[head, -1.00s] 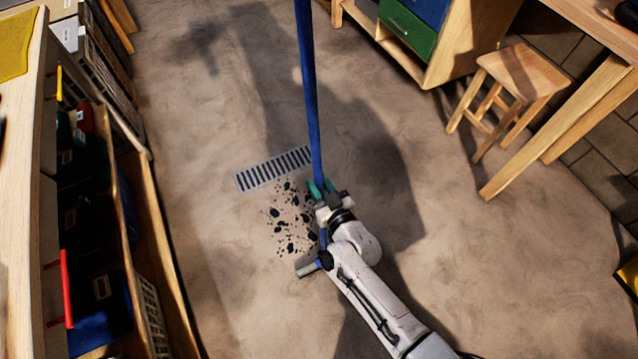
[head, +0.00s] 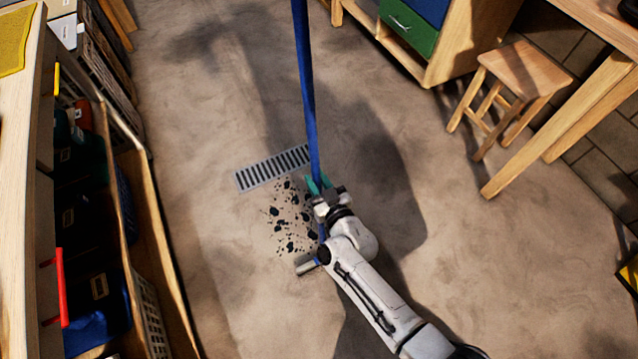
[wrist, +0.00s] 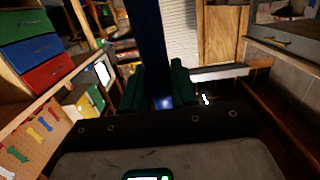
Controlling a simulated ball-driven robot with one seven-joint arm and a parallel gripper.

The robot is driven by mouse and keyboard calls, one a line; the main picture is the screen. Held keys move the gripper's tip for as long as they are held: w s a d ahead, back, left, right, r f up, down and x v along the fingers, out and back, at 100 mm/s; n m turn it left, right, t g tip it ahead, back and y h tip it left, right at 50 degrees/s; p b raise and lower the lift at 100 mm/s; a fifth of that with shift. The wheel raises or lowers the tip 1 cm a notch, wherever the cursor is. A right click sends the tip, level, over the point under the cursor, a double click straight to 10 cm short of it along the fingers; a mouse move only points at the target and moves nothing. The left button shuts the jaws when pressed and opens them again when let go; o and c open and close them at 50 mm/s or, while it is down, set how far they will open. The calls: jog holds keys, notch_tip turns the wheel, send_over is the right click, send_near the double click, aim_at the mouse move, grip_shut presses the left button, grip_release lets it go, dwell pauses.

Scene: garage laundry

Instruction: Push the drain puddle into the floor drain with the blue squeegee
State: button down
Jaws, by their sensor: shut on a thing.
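The blue squeegee (head: 308,100) has a long blue handle standing up from my gripper. Its grey head (head: 306,263) is at the near end of the dark patch, partly hidden by my arm. My gripper (head: 318,186) is shut on the handle; its green fingers also show around the handle in the wrist view (wrist: 160,90). The drain puddle (head: 288,218) appears as scattered dark specks and blobs on the floor, between the squeegee head and the drain. The floor drain (head: 272,168) is a grey slotted grate just beyond the specks.
A wooden shelf unit (head: 150,230) with bins runs along the left. A wooden stool (head: 525,75) and a table leg (head: 560,125) stand at the right. A cabinet with a green drawer (head: 408,27) is at the back. The floor around the drain is clear.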

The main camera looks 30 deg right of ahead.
jog(key=w+b, duration=2.6)
jog(key=w, duration=0.9)
dwell(0.9)
